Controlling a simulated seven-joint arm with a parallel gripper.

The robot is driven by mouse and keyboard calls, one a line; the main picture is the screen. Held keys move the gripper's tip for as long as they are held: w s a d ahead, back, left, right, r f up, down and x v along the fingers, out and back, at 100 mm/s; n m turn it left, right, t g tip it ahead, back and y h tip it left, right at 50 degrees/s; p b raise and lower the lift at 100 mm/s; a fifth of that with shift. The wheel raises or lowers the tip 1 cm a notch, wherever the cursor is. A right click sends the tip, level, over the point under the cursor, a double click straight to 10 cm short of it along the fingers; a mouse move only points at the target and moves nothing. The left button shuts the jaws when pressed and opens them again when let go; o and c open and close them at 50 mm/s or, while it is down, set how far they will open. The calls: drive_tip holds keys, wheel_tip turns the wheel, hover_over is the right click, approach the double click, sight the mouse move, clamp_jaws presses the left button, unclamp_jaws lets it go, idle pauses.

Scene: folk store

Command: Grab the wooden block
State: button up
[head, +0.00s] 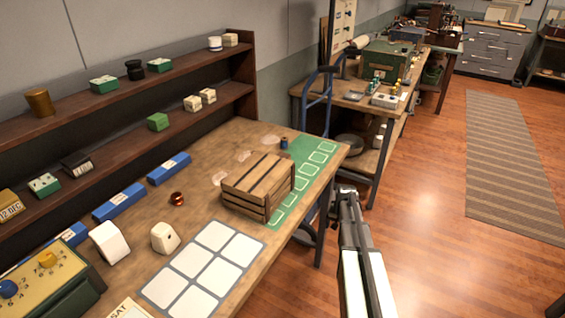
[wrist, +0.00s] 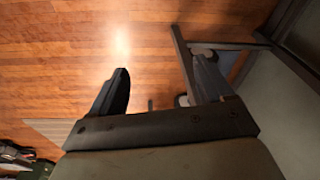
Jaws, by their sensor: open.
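No plain wooden block stands out clearly, and I cannot tell which thing is meant. A slatted wooden crate (head: 245,196) sits on the workbench (head: 203,203) near its right end. A pale rounded block (head: 165,238) and a larger white one (head: 110,242) stand on the bench to its left. Small cream blocks (head: 192,103) sit on the shelf. My gripper (head: 345,190) is off the bench's right edge, apart from all of these, above the floor. In the wrist view my gripper (wrist: 163,82) is open with nothing between its fingers.
Blue boxes (head: 169,168) line the back of the bench below the shelves (head: 115,142). White squares (head: 205,262) and a green mat (head: 307,170) lie on it. A second table (head: 350,96) stands beyond. The wooden floor (head: 440,240) on the right is mostly clear.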

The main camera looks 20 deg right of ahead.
drive_tip(key=w+d+r+m+t+h, duration=0.1)
drive_tip(key=w+d+r, duration=0.4)
drive_tip(key=d+r, duration=0.45)
drive_tip(key=w+d+r+m+t+h, duration=0.15)
drive_tip(key=w+d+r, duration=0.25)
drive_tip(key=d+r, duration=0.55)
wheel_tip(320, 180, up, 21)
drive_tip(key=g+y, duration=0.3)
drive_tip(key=g, duration=0.1)
hover_over(282, 155)
wheel_tip(282, 155, down, 14)
drive_tip(key=shift+s+r, duration=0.1)
drive_tip(key=shift+r, duration=0.15)
drive_tip(key=c, duration=1.1)
